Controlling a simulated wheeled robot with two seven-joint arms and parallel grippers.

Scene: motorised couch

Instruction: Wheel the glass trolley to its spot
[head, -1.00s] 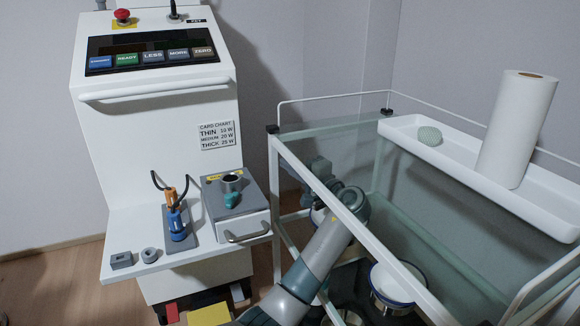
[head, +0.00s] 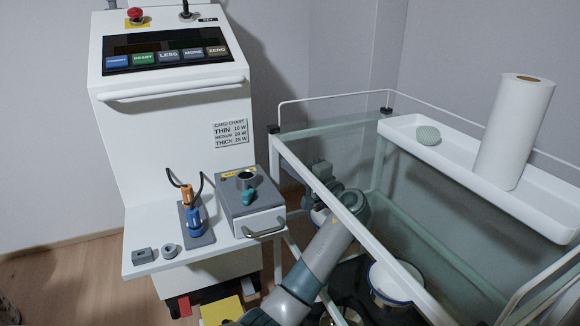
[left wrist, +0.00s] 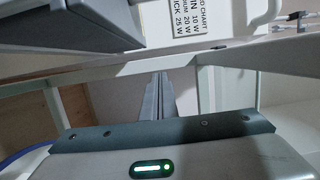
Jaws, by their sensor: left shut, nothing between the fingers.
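The glass trolley (head: 300,172) has a white frame and greenish glass shelves, and fills the right of the head view. My left arm reaches in from the bottom to its near-left side. My left gripper (head: 318,172) is at the trolley's left end, close to the white frame, partly seen through glass. In the left wrist view, the left fingers (left wrist: 160,96) are shut with nothing between them, near a white frame bar (left wrist: 130,68). I cannot tell whether they touch it. My right gripper is not in view. No marked spot for the trolley is clearly visible.
A white machine (head: 165,125) with buttons stands left of the trolley, its side shelf (head: 140,218) near the frame. Wooden floor (head: 70,275) shows at left.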

